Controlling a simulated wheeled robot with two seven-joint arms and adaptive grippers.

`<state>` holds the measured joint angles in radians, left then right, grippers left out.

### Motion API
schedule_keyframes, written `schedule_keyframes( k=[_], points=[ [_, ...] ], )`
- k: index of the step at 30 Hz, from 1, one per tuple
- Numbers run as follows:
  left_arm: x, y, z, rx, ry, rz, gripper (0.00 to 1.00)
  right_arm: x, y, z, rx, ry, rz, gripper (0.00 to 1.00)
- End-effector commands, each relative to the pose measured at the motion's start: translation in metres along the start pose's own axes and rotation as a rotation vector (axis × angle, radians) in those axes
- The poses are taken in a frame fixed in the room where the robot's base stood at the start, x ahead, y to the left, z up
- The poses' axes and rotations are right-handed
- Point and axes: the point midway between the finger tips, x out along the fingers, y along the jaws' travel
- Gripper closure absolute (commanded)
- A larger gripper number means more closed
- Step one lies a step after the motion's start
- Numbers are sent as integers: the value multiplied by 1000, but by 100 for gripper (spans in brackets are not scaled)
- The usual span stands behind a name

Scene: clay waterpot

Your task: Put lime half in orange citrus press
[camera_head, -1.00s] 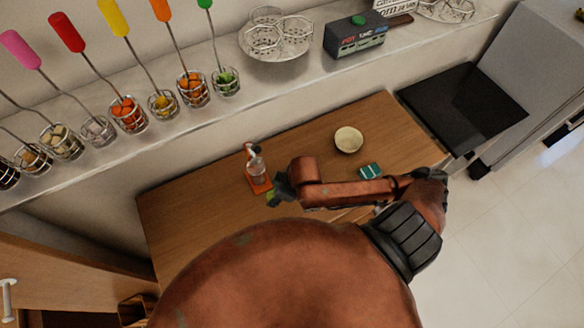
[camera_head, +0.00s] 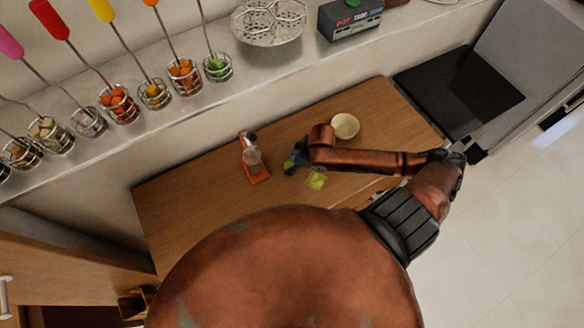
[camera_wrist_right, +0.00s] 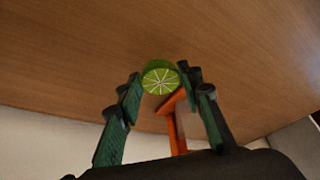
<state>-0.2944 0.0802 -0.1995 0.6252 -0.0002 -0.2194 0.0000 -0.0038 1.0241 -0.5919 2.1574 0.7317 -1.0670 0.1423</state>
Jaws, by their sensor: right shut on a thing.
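The orange citrus press (camera_head: 260,179) stands on the wooden table in the head view, left of my right gripper (camera_head: 293,164), with a clear part above its orange base. Part of the orange press (camera_wrist_right: 178,128) also shows in the wrist view, behind the lime. My right gripper is shut on the lime half (camera_wrist_right: 160,82), held between its fingertips with the pale cut face toward the wrist camera. The gripper is apart from the press, with a small gap to its right. The lime half is hardly distinguishable in the head view. My left gripper is not in view.
A cream bowl (camera_head: 345,126) stands behind my right arm. A yellow-green item (camera_head: 316,181) lies on the table (camera_head: 190,202) in front of the arm. A shelf with several wire cups (camera_head: 185,77) runs behind. The table's left part is clear.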

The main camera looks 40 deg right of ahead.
Motion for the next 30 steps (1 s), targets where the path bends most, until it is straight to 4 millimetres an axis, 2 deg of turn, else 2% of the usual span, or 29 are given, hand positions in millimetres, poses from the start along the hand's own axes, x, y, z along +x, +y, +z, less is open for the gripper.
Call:
schedule_keyframes(
  k=[7, 19, 20, 27, 30],
  points=[
    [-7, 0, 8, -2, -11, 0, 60, 28, 2, 13, 3, -1, -1, 83],
    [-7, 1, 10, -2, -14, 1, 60, 33, 2, 15, 1, -1, 0, 83],
    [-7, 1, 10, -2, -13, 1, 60, 33, 2, 15, 1, -1, 0, 64],
    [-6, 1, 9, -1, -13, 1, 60, 33, 2, 15, 1, -1, 0, 49],
    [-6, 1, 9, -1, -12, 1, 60, 33, 2, 15, 1, -1, 0, 49]
  ],
)
